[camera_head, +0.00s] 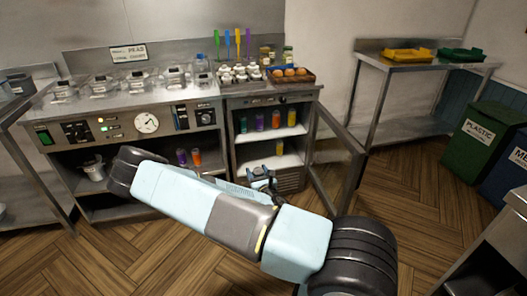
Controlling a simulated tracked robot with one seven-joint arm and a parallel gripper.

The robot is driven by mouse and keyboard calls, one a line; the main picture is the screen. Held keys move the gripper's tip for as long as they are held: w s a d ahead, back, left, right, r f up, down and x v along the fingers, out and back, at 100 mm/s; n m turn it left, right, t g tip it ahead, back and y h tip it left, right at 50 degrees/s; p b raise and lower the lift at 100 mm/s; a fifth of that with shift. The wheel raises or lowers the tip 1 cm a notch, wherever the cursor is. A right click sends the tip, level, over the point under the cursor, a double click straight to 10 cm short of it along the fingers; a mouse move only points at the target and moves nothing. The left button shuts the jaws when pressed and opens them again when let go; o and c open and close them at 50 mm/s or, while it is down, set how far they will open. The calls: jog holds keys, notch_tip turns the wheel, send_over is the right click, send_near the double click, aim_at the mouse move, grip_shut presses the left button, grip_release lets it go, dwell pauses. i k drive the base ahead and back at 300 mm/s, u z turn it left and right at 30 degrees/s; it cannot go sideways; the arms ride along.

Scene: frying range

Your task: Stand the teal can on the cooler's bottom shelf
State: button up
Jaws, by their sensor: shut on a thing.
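The cooler (232,150) stands in the middle with its glass door (336,160) swung open to the right. My gripper (262,180) is low in front of the cooler opening, near the bottom shelf's front edge. It is shut on a small can whose blue-teal top (258,170) shows between the dark fingers. My arm and gripper hide most of that can, and I cannot tell whether it touches the shelf.
The upper shelf (270,134) holds several coloured cans. A purple can (182,157) and an orange can (196,158) stand in the open bay left of the cooler. The left part of the bottom shelf looks free.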

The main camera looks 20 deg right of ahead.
aim_at(257, 164)
jog(key=z, duration=0.15)
jog(key=i, duration=0.8)
jog(key=z, duration=0.6)
jog(key=i, duration=0.8)
jog(key=u, duration=0.1)
